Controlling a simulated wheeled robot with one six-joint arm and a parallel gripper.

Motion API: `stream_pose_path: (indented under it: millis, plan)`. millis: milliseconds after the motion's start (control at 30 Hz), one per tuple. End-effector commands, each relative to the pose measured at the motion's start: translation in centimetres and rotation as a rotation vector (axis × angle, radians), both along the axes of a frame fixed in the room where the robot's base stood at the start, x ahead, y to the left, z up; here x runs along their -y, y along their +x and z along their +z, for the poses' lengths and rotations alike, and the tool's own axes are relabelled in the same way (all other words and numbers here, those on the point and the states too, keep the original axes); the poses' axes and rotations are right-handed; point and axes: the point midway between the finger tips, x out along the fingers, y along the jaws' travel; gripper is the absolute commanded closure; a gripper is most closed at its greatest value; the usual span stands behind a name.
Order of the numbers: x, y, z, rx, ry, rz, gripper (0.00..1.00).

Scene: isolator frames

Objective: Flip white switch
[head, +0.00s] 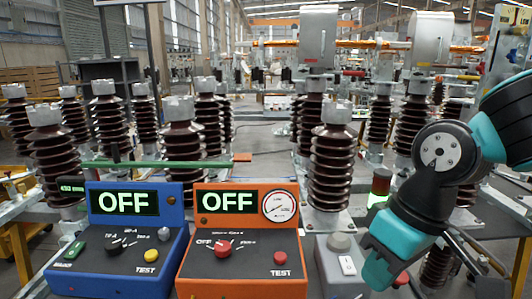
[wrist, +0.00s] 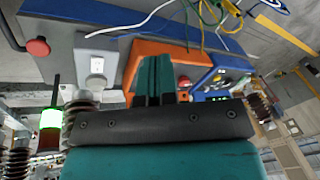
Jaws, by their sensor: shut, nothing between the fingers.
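The white switch (head: 347,265) is a small rocker on the front of a grey box (head: 335,243), right of the orange box in the head view. In the wrist view the white switch (wrist: 97,65) shows on the pale box, left of my fingers. My gripper (wrist: 155,62) is shut and empty, its two teal fingers side by side. In the wrist view the fingertips overlap the orange box and are apart from the switch. In the head view my arm hangs to the right of the grey box; my fingertips cannot be made out there.
An orange box (head: 240,268) and a blue box (head: 120,268), both reading OFF, stand left of the switch. A lit green lamp with a red top (head: 380,188) stands behind. Loose cables (wrist: 205,25) and brown insulators (head: 333,165) are close by.

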Motion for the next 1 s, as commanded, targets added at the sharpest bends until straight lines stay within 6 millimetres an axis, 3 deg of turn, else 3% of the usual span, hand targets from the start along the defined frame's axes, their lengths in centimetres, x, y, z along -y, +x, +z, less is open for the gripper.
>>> stream_pose_path:
  millis: [33, 133, 233, 367, 800, 867, 1000]
  plan:
    - [-0.1, -2.1, -0.6, 0.006, 0.02, 0.009, 1.0]
    - [-0.2, -5.2, -0.7, 0.005, 0.05, 0.023, 1.0]
    - [-0.3, -7.1, -0.8, 0.001, 0.066, 0.033, 1.0]
    - [-0.3, -7.9, -0.8, -0.001, 0.073, 0.035, 1.0]
    - [-0.3, -7.4, -0.6, 0.005, 0.067, 0.047, 1.0]
    - [-0.2, -6.5, -0.5, 0.015, 0.055, 0.071, 1.0]
    - [0.3, -1.8, 0.1, 0.064, -0.006, 0.201, 1.0]
